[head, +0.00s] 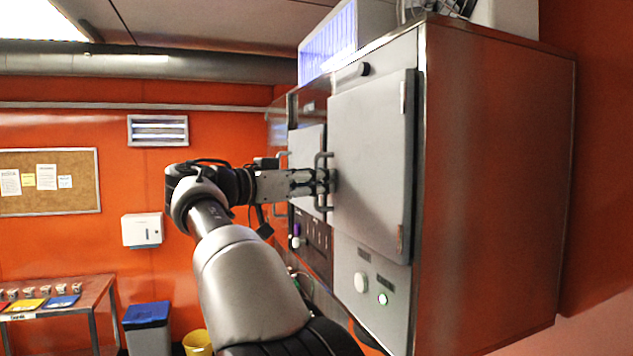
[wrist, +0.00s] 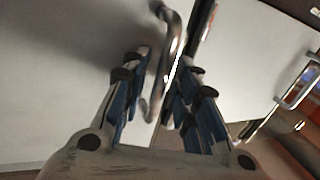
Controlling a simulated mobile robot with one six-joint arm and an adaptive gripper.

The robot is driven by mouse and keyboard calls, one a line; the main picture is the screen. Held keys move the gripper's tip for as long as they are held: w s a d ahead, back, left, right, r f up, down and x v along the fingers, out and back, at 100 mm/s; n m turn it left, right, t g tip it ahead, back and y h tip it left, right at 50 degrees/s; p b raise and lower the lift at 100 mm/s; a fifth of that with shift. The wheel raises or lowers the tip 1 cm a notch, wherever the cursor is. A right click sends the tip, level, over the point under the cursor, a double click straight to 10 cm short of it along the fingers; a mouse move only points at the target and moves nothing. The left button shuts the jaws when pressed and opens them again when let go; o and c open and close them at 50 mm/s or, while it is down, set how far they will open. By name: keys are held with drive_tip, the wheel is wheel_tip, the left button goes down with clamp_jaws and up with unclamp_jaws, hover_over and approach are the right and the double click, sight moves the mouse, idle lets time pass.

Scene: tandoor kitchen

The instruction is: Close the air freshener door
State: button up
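The large pale grey door (head: 372,150) is on the front of the tall steel cabinet. It looks nearly shut and stands a little proud of the front; how wide any gap is, I cannot tell. No label naming the air freshener is readable. Its metal handle (wrist: 172,40) is on its left edge in the head view. My gripper (head: 330,181) is at this handle. In the wrist view my gripper's fingers (wrist: 160,92) are apart, with the handle bar between them. Whether they touch it is unclear. The door face (wrist: 60,60) fills the wrist view's left side.
A second pale door (head: 306,150) with its own handle (wrist: 298,85) is beside it. A table (head: 95,290), blue-lidded bin (head: 147,316) and yellow bucket (head: 197,342) stand at left.

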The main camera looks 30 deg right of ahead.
drive_tip(key=v, duration=1.2)
drive_tip(key=s+d+f+n+y+b, duration=0.2)
drive_tip(key=s+f+n+y+b, duration=0.15)
drive_tip(key=f, duration=0.55)
drive_tip(key=s+d+f+n+t+y+b, duration=0.1)
drive_tip(key=s+d+f+n+y+b, duration=0.15)
drive_tip(key=f+b, duration=0.45)
drive_tip(key=s+d+f+n+y+b, duration=0.15)
drive_tip(key=s+f+n, duration=0.25)
drive_tip(key=f, duration=0.6)
drive_tip(key=s+a+f+n+y+b, duration=0.2)
drive_tip(key=s+f, duration=0.5)
drive_tip(key=f, duration=0.6)
drive_tip(key=s+a+f+n+y+b, duration=0.1)
drive_tip(key=s+a+f+y+b, duration=0.3)
drive_tip(key=s+f+b, duration=0.4)
drive_tip(key=s+a+f+n+y+b, duration=0.2)
drive_tip(key=s+f, duration=0.6)
drive_tip(key=f, duration=1)
drive_tip(key=a+y+b, duration=0.2)
drive_tip(key=a+b, duration=0.1)
drive_tip(key=shift+a+f+n, duration=0.3)
drive_tip(key=shift+a, duration=0.1)
